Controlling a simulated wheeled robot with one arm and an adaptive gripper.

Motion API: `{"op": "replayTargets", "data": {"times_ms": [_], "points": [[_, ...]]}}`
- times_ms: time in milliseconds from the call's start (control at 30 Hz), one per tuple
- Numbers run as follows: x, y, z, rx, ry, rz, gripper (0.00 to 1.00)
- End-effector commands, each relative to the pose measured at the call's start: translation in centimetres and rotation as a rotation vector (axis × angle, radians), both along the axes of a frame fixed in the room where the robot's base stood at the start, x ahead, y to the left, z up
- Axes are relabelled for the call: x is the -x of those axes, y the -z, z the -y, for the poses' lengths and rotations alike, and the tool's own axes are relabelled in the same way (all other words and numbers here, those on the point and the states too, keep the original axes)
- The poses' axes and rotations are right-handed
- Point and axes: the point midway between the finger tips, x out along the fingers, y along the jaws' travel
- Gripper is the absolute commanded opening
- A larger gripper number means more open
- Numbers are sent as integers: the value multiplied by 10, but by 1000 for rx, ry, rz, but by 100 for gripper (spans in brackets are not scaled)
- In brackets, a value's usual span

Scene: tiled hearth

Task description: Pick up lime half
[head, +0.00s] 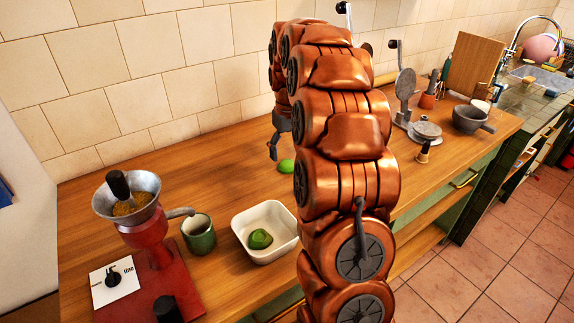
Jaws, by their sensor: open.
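A small bright green piece (286,166), which looks like the lime half, lies on the wooden counter, its right side partly hidden behind my arm. Another, darker green piece (260,239) lies in a white square bowl (289,247) nearer the front; I cannot tell for sure which is the lime half. My gripper (273,153) is open, points down above the counter, and is just left of and behind the bright green piece. It looks empty and apart from that piece. My arm hides part of the gripper.
A red grinder (146,240) with a metal hopper and a green mug (198,234) stand left of the bowl. To the right are a grey press (404,95), a grey pot (470,118) and a wooden board (474,64). The tiled wall (150,60) closes the back; the counter's left-middle is clear.

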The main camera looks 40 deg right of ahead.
Motion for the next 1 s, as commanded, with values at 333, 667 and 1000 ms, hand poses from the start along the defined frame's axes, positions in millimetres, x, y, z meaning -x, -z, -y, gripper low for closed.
{"op": "replayTargets", "data": {"times_ms": [333, 667, 1000], "points": [[-5, 42, 1, -2, 0, -4, 84], [-6, 46, 2, -1, 0, -1, 76], [-6, 46, 2, 0, 0, 0, 41]]}}
